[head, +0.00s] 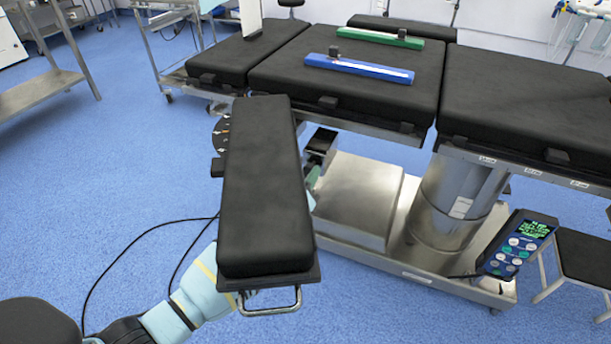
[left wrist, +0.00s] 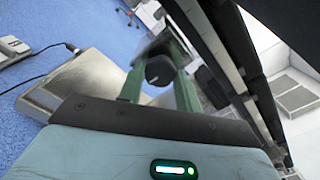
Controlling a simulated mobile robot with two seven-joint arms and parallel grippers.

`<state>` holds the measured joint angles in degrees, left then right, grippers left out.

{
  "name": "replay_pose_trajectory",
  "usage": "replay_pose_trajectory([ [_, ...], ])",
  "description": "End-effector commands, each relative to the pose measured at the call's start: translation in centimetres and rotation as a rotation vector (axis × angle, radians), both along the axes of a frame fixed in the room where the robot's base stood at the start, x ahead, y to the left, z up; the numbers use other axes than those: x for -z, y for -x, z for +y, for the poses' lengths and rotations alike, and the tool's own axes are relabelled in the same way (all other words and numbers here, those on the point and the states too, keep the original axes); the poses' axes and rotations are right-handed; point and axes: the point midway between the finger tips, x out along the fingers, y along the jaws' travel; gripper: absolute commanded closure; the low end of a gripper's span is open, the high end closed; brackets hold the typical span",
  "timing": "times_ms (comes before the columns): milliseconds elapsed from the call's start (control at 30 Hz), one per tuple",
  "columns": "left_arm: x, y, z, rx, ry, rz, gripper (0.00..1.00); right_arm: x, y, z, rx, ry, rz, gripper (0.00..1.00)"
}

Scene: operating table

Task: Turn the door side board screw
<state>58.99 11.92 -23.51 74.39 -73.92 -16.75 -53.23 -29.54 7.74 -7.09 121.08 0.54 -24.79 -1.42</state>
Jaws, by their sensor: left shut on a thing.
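The black padded side board (head: 262,185) sticks out from the near side of the operating table, with a metal handle (head: 270,302) at its near end. My left arm comes in from the lower left and passes under this board, which hides most of the left gripper in the head view. In the left wrist view the two green fingers of my left gripper (left wrist: 160,75) stand on either side of a dark round screw knob (left wrist: 160,69). The gripper is shut on this knob, below the board. My right gripper is not in view.
The operating table (head: 345,75) carries a blue bar (head: 358,68) and a green bar (head: 375,37). Its metal base (head: 360,200) stands right of the board. A control panel (head: 517,245) and a black stool (head: 585,255) are at right. A cable crosses open blue floor at left.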

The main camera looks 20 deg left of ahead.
Motion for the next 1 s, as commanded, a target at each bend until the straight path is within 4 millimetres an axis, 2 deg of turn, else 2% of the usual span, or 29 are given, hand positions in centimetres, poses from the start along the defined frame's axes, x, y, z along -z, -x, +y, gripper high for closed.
replay_pose_trajectory([
  [333, 0.0, 0.0, 0.1, -0.001, -0.134, -0.004, 0.89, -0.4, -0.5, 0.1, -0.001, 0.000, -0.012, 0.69],
  [867, 0.1, 0.0, 0.1, -0.001, -0.154, -0.005, 0.89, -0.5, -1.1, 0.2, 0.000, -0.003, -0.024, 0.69],
  [900, 0.1, 0.0, 0.1, -0.001, -0.153, -0.005, 0.62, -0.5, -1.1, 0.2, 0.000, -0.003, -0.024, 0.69],
  [1000, 0.1, 0.0, 0.1, -0.001, -0.153, -0.005, 0.49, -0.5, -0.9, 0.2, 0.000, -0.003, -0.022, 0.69],
])
